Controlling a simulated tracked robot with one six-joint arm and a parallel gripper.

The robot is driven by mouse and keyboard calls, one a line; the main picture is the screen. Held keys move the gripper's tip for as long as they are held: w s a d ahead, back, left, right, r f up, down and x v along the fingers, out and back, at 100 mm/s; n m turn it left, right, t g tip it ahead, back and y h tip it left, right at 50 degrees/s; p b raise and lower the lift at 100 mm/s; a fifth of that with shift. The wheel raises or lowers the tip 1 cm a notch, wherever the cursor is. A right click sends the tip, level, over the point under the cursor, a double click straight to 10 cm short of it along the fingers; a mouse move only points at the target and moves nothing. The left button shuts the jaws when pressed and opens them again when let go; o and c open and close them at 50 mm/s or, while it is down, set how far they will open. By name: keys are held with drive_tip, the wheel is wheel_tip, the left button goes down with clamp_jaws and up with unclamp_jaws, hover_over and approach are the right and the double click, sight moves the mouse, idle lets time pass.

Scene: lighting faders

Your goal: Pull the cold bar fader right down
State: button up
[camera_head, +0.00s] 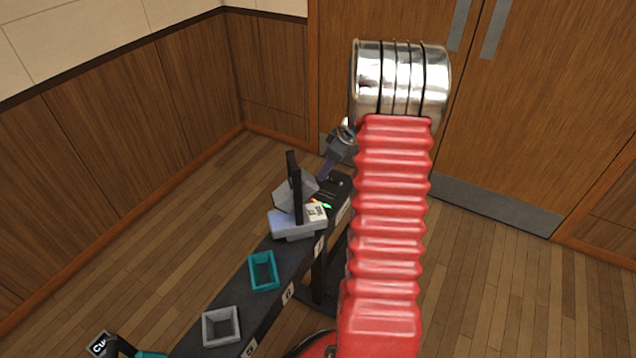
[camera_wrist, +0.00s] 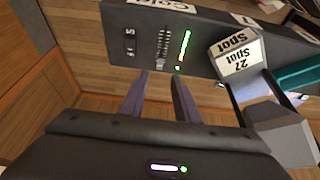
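The cold bar fader (camera_wrist: 162,48) is a short slot with tick marks on the dark bar, below a white "Cold" label (camera_wrist: 175,5) that reads upside down in the wrist view. A small grey block sits at the slot's lower end in that view; I cannot tell surely that it is the knob. A lit green meter (camera_wrist: 184,46) with a red-orange end stands beside it. My gripper (camera_wrist: 161,76) is open, its two fingers apart and empty, with tips short of the fader's lower end in the picture. In the head view my gripper (camera_head: 325,176) is over the bar's far end.
A "27 Spot" labelled block (camera_wrist: 237,56) stands right of the meter. A teal tray (camera_head: 263,271) and a grey tray (camera_head: 221,327) sit nearer.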

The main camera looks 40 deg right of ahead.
drive_tip(key=x, duration=0.8)
drive_tip(key=shift+f, duration=0.15)
drive_tip(key=shift+c, duration=0.6)
clamp_jaws()
